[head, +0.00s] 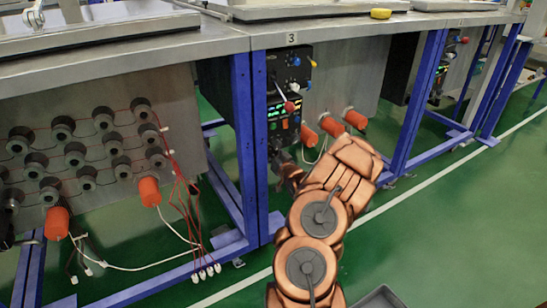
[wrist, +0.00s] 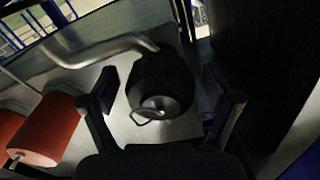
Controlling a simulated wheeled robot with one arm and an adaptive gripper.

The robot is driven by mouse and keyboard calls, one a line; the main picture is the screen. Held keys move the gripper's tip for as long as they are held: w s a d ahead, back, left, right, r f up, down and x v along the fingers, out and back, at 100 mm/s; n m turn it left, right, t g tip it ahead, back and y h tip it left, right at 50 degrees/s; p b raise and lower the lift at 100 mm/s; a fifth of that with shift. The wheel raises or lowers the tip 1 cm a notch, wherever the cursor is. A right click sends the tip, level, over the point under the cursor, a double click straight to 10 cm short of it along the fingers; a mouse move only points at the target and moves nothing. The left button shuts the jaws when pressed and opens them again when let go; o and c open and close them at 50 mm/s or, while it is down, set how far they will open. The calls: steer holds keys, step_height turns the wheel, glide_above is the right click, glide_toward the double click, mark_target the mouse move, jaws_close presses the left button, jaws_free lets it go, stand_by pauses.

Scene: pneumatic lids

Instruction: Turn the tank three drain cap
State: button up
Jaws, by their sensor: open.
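Tank three's station carries a "3" label (head: 291,38) in the head view, on the front edge of its metal top. In the wrist view a black round cap-like piece (wrist: 160,82), with a metal centre and a thin wire loop at its end, sits between the fingers of my gripper (wrist: 160,96). I take it for the drain cap. My gripper is open, one finger on each side of the piece, with gaps still showing. In the head view my gripper (head: 284,166) is small and dark below the control panel, and the cap cannot be made out there.
A bent metal pipe (wrist: 95,47) passes beside the black piece. Orange cylinders (wrist: 48,128) stand left of my gripper; they also show in the head view (head: 332,126). A control panel (head: 285,112) and blue leg (head: 250,150) are close by. Green floor is open at right.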

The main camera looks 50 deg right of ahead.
steer(key=v, duration=1.1)
steer(key=shift+s, duration=0.4)
stand_by(0.4)
